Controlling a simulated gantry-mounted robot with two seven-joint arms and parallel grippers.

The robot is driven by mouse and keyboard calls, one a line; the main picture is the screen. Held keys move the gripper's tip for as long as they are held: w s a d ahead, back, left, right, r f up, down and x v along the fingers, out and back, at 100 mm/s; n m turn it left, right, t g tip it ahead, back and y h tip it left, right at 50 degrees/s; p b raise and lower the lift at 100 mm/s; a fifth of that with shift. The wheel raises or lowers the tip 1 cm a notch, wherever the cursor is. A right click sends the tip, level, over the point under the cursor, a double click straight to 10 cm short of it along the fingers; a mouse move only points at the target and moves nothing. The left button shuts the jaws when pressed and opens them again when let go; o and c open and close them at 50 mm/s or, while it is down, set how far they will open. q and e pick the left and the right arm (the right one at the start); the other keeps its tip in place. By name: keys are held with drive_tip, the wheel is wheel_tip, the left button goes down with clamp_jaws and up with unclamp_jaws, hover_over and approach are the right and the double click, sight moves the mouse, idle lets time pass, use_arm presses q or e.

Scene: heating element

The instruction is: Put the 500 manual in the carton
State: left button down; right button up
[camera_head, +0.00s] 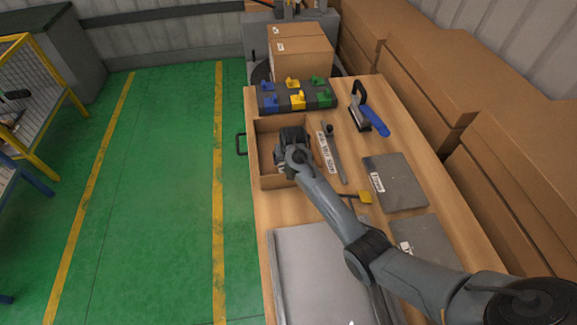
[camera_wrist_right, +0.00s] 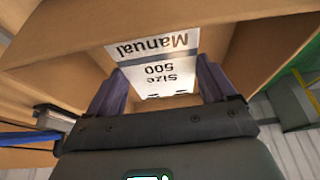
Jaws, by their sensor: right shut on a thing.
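The carton (camera_head: 268,181) is an open brown box near the left edge of the wooden table in the head view. My right gripper (camera_head: 292,150) reaches down into its opening. In the right wrist view, the 500 manual (camera_wrist_right: 155,68), a white sheet or booklet lettered "Size 500 Manual", shows between the fingers of the right gripper (camera_wrist_right: 160,80), which is shut on it. Brown carton walls (camera_wrist_right: 60,45) surround it there. Whether the manual touches the carton floor I cannot tell. In the head view the manual is hidden by the gripper. My left gripper is not in view.
A holder with blue, yellow and green pieces (camera_head: 297,101) stands behind the carton, before a closed box (camera_head: 300,58). A labelled tool (camera_head: 330,150) lies right beside the carton. A blue-handled tool (camera_head: 373,119) and grey flat item (camera_head: 396,184) lie farther right.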

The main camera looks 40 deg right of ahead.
drive_tip(key=shift+f+b, duration=0.4)
drive_tip(key=shift+f, duration=1.6)
drive_tip(key=shift+f, duration=0.1)
drive_tip(key=o, duration=0.9)
